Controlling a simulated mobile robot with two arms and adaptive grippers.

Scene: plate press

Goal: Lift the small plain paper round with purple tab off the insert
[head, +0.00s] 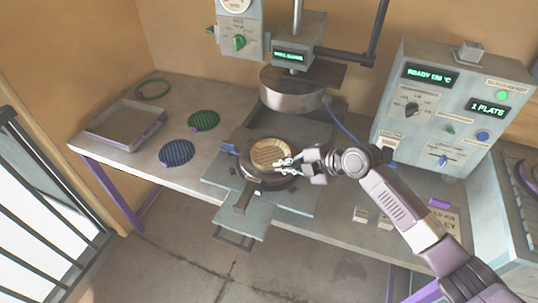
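A tan ribbed round (270,151) lies in a dark round insert (252,184) on the press's lower plate. I cannot make out a purple tab on the round; my gripper covers its right front edge. My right gripper (281,166) reaches in from the right, with its pale fingertips at that edge, over the insert's rim. The fingers look close together, and I cannot tell whether they hold anything. My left gripper is not in view.
The round upper press head (292,91) hangs above and behind the insert. A grey tray (126,125), a green ribbed disc (203,120) and a blue one (177,152) lie to the left. A control box (442,105) stands at the right. A blue cable (346,130) runs behind my gripper.

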